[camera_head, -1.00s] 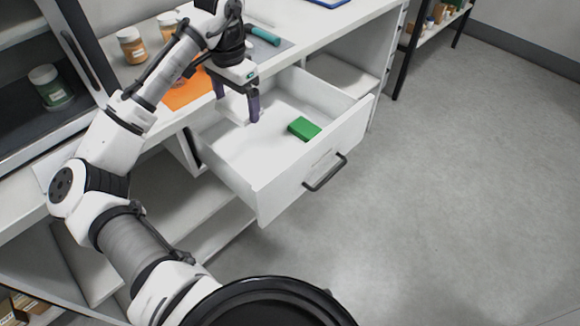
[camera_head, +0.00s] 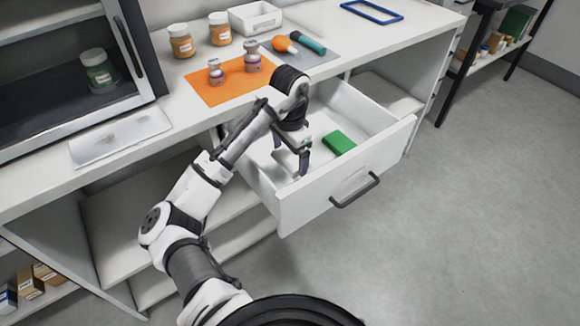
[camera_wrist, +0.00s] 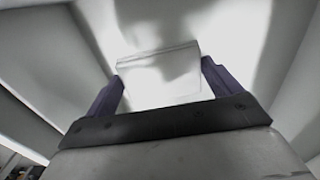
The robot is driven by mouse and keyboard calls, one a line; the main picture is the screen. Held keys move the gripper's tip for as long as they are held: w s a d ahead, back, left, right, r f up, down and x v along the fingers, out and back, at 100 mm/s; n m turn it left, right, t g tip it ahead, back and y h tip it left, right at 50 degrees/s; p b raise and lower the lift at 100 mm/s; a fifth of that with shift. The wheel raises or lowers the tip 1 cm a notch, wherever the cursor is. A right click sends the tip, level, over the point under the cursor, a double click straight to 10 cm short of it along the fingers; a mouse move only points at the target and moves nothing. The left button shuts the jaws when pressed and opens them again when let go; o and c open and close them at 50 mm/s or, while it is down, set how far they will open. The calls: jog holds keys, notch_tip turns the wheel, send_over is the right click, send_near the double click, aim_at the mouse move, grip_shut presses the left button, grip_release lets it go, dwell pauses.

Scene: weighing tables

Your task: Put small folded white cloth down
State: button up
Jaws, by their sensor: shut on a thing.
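My gripper (camera_head: 291,160) is down inside the open white drawer (camera_head: 350,182), left of a green block (camera_head: 339,143). In the wrist view, my gripper (camera_wrist: 163,85) is shut on the small folded white cloth (camera_wrist: 158,75), which sits between the two dark purple fingers. The cloth is hard to make out against the white drawer in the head view. I cannot tell whether it touches the drawer floor.
The drawer's dark handle (camera_head: 355,190) faces the open floor. On the counter above are an orange mat (camera_head: 215,88) with small bottles, a grey mat with a teal-handled tool (camera_head: 308,43), orange-labelled jars (camera_head: 180,41) and a white tray (camera_head: 255,18).

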aim_at(290, 167)
jog(key=shift+f, duration=2.4)
jog(key=shift+f, duration=0.1)
jog(key=o, duration=0.6)
notch_tip(290, 167, up, 12)
jog(key=shift+r+p, duration=0.15)
jog(key=shift+p, duration=0.15)
